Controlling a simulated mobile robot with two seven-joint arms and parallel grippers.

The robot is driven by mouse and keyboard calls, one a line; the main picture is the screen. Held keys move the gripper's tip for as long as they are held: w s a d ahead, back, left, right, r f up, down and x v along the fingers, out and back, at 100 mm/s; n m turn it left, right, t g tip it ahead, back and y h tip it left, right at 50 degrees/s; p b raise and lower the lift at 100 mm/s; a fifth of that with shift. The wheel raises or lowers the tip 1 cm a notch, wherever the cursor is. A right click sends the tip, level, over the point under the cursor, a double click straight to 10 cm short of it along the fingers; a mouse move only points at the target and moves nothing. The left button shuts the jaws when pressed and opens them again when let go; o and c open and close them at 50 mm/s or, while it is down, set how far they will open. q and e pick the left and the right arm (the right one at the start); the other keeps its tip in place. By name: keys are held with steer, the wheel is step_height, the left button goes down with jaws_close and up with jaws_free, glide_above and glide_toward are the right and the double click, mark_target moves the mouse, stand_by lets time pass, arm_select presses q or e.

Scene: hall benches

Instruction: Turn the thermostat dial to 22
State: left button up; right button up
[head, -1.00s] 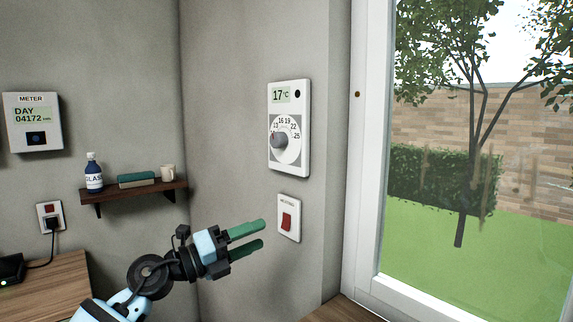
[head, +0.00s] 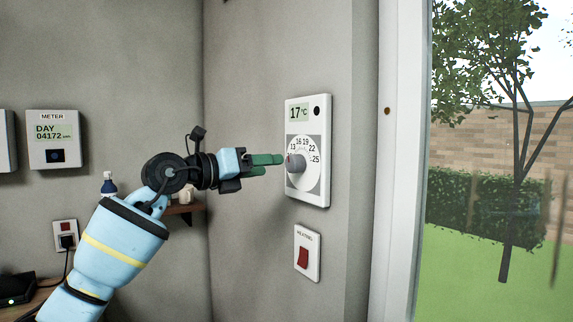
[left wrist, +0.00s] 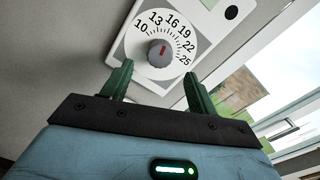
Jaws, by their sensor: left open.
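The white thermostat (head: 321,198) is on the wall, and its display (head: 300,113) reads 17 °C. Its grey dial knob (head: 295,163) sits on a round white scale marked 10 to 25. In the left wrist view the knob (left wrist: 160,53) has a red mark, which lies between the 13 and the 19 side, near 16. My left gripper (head: 282,159) is open, with green fingers pointing at the knob. In the left wrist view the fingers (left wrist: 158,80) stand apart on either side, just short of the knob. My right gripper is not in view.
A heating switch (head: 303,257) is below the thermostat. The window frame (head: 392,160) is to its right. A meter (head: 57,140) hangs on the left wall.

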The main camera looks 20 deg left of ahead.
mark_target(290, 164)
arm_select(q)
steer(key=x, duration=0.5)
steer(key=shift+w+d, duration=0.2)
steer(key=shift+d, duration=0.05)
steer(key=shift+w+d, duration=0.2)
steer(key=shift+w, duration=0.15)
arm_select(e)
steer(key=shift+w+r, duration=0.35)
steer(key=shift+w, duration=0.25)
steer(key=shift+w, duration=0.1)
arm_select(q)
steer(key=c, duration=1)
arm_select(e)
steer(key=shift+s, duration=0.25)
arm_select(q)
steer(key=shift+p, duration=0.3)
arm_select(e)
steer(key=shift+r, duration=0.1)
